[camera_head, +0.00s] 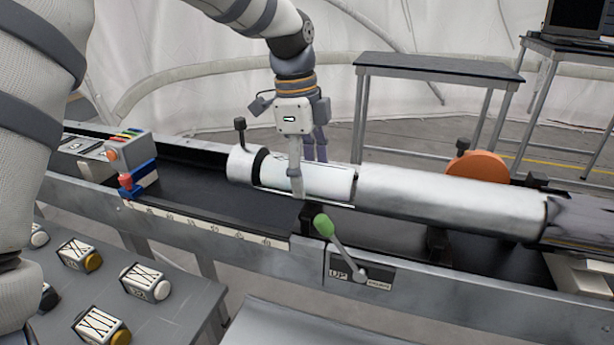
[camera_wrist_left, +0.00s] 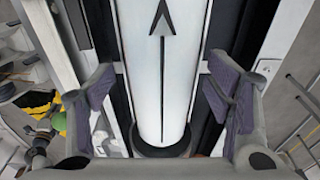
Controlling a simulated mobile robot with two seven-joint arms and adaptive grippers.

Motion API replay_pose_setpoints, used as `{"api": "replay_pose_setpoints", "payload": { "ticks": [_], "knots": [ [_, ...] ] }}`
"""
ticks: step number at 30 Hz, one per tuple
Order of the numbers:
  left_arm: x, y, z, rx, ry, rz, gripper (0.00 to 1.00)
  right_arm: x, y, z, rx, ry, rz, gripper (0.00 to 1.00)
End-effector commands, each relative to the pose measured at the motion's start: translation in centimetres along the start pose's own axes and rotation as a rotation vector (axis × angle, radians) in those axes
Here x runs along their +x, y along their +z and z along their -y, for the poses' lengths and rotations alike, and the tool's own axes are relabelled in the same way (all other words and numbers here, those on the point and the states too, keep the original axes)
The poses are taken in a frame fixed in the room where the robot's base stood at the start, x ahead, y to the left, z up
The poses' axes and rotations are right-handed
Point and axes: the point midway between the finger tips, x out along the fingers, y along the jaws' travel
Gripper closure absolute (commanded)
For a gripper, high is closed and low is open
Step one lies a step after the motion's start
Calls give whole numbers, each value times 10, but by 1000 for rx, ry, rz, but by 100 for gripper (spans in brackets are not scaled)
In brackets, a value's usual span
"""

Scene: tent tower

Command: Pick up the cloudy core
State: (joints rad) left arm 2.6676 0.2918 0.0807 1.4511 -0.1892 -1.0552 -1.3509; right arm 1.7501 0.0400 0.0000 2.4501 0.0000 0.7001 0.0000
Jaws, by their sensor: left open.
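A pale, whitish cylindrical core (camera_head: 334,181) lies level in a trough on the long bench, in line with a wider white tube on its right. In the left wrist view the core (camera_wrist_left: 163,75) shows a black arrow along its top. My left gripper (camera_head: 309,176) reaches down from above, its fingers on either side of the core. In the left wrist view its two padded fingers are apart, with the core between them and gaps at both sides. The core's underside is hidden. My right gripper is not in view.
The wide white tube (camera_head: 450,201) continues right past an orange disc (camera_head: 477,167). A green-knobbed lever (camera_head: 323,224) stands at the bench's front. A coloured device (camera_head: 131,157) sits at left. Several numbered blocks lie on a grey table (camera_head: 185,318). Another table (camera_head: 440,66) stands behind.

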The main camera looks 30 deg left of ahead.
Motion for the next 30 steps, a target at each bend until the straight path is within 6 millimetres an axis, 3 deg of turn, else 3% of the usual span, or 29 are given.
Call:
{"api": "replay_pose_setpoints", "payload": {
  "ticks": [8, 17, 26, 30],
  "knots": [
    [9, 0, 0, 0, 2, 0, 27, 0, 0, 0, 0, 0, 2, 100],
    [9, 0, 0, 0, 3, 0, 95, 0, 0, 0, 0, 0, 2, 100],
    [4, -1, 1, 0, 0, -1, 96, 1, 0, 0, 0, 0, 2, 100],
    [-15, -3, 2, 0, -3, -1, 96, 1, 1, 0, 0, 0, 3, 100]
  ]
}}
